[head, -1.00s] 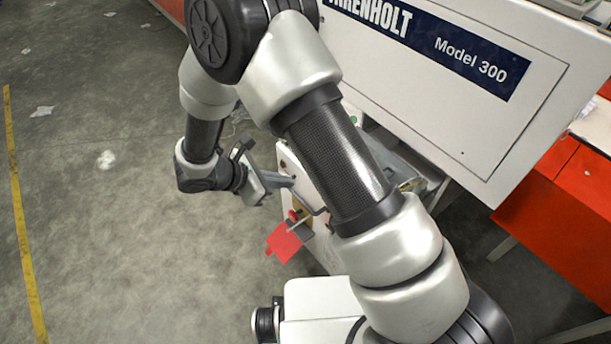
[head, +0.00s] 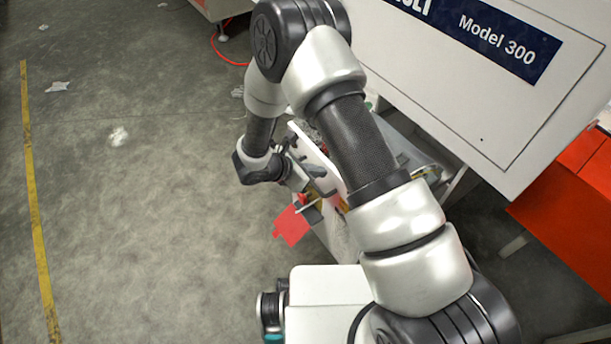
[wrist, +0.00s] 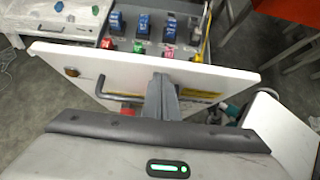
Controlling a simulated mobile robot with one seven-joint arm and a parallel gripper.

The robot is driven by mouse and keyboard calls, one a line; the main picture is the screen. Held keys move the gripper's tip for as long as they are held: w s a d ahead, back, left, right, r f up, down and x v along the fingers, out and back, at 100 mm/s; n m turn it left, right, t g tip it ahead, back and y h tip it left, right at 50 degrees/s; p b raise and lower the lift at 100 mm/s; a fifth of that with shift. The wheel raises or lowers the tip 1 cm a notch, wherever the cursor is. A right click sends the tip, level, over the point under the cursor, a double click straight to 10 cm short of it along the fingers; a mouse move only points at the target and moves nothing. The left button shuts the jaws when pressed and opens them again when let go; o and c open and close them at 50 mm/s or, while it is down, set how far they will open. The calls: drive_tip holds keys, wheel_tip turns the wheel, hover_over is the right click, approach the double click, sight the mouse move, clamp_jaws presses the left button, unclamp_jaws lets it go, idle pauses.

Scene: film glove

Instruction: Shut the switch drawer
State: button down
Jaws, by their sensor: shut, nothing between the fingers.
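The switch drawer shows in the wrist view as a white front panel (wrist: 225,78) with a dark bar handle (wrist: 108,92) left of centre. Behind the panel its grey inside (wrist: 150,45) is exposed, with blue, red, green and yellow switches, so the drawer stands open. My gripper (wrist: 163,80) is shut and empty, its fingers together in front of the panel, right of the handle. Whether the tips touch the panel is unclear. In the head view my gripper (head: 318,178) is at the drawer's white front (head: 308,145), which my arm partly hides.
A large white machine (head: 430,65) marked "Model 300" stands above and behind the drawer. A red tag (head: 291,225) juts out below the gripper. Red cabinets (head: 575,190) stand at right. The floor (head: 150,220) at left is open, with paper scraps and a yellow line.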

drive_tip(key=shift+w+d, duration=0.3)
drive_tip(key=shift+d, duration=0.15)
drive_tip(key=shift+d, duration=0.1)
drive_tip(key=w+d+b, duration=0.2)
drive_tip(key=w+d, duration=0.6)
drive_tip(key=d, duration=0.4)
drive_tip(key=w+d+b, duration=0.2)
drive_tip(key=w+d, duration=0.6)
drive_tip(key=d, duration=0.4)
drive_tip(key=shift+w+d, duration=0.2)
drive_tip(key=shift+w, duration=0.05)
drive_tip(key=shift+a, duration=0.1)
